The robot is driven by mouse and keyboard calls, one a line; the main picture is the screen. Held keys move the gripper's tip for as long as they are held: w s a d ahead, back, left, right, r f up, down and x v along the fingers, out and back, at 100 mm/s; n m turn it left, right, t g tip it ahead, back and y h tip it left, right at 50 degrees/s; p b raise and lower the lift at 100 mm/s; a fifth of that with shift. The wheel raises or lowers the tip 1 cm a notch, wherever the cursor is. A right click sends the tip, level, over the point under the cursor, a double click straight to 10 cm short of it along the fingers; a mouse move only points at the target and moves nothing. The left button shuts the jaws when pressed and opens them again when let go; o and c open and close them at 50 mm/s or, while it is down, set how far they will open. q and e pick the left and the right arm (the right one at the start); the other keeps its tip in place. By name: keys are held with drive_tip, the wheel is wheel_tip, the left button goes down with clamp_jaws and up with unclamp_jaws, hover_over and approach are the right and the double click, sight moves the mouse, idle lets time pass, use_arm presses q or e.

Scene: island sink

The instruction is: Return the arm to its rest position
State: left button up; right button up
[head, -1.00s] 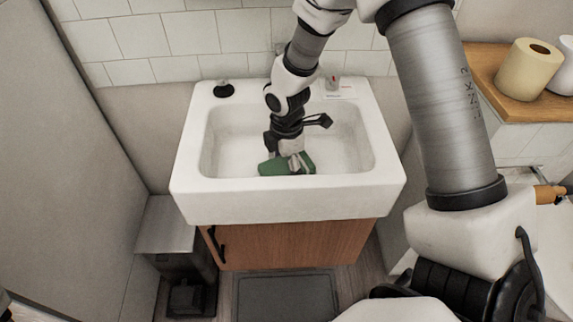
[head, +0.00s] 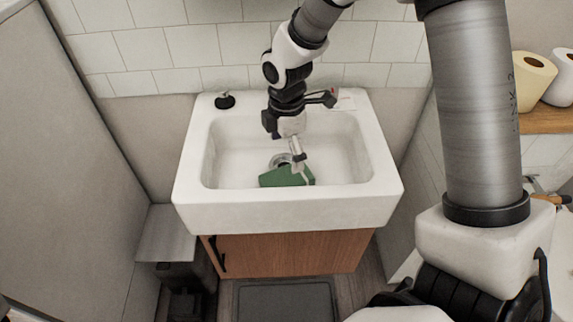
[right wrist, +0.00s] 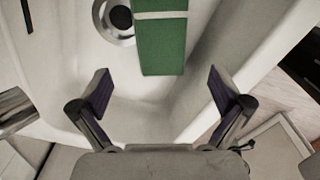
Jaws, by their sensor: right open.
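My right arm reaches from the right over the white sink. Its gripper (head: 297,152) is above the basin in the head view. In the right wrist view the two fingers (right wrist: 168,95) are spread wide with nothing between them. A green block-like object with a pale band (head: 283,177) lies in the basin near its front wall, beside the drain. It also shows in the right wrist view (right wrist: 162,45), beyond the fingertips and apart from them. My left gripper is not in view.
The white sink (head: 190,200) stands on a wooden cabinet (head: 290,252) against a tiled wall. A black dispenser (head: 225,100) is on its back left rim. Paper rolls (head: 530,78) stand on a shelf at right. A bin (head: 185,275) is at lower left.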

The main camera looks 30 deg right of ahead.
drive_tip(key=shift+r, duration=1.55)
drive_tip(key=shift+r, duration=0.1)
